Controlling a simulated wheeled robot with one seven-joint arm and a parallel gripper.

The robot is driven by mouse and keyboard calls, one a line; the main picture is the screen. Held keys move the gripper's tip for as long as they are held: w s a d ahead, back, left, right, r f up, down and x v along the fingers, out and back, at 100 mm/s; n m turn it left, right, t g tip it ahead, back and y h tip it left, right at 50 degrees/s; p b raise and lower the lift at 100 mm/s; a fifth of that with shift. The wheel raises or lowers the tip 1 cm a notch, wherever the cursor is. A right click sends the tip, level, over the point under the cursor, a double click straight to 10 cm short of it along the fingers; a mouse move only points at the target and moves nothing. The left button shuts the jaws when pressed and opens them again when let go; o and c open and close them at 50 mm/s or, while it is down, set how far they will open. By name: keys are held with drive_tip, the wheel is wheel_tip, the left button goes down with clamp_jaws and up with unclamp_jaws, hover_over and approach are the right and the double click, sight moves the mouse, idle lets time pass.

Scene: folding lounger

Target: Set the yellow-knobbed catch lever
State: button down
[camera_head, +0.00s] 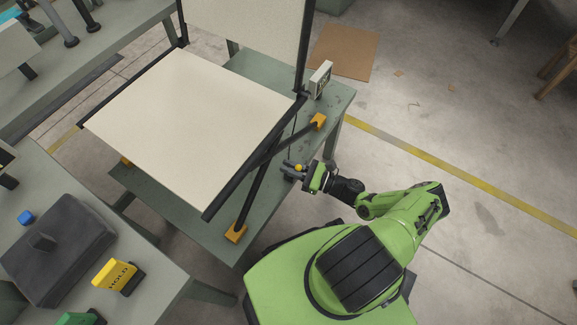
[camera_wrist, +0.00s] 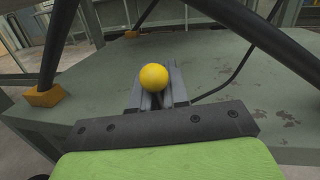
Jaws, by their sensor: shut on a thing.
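The yellow knob (camera_wrist: 154,77) of the catch lever sits between my gripper's fingertips in the wrist view. It shows small in the head view (camera_head: 298,168), beside the lounger's dark side struts. My gripper (camera_head: 293,170) is shut on the knob; its fingers (camera_wrist: 156,92) lie on either side below the ball. The lounger has a cream seat panel (camera_head: 190,120) and a raised cream back panel (camera_head: 245,30) in a dark frame. It stands on a grey-green table (camera_head: 335,98).
Orange blocks (camera_head: 236,232) (camera_head: 318,121) sit at the strut feet. Dark struts (camera_wrist: 265,40) cross close to my gripper in the wrist view. A small grey gauge-like box (camera_head: 320,79) stands near the back. A yellow HOLD block (camera_head: 115,275) is on the left bench.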

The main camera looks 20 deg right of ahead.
drive_tip(key=shift+d, duration=0.1)
idle(0.3)
drive_tip(key=c, duration=1.2)
unclamp_jaws()
drive_tip(key=shift+s, duration=0.1)
drive_tip(key=v, duration=1.5)
drive_tip(key=shift+s+d+f, duration=0.2)
drive_tip(key=shift+d+f, duration=0.05)
drive_tip(key=shift+f, duration=0.15)
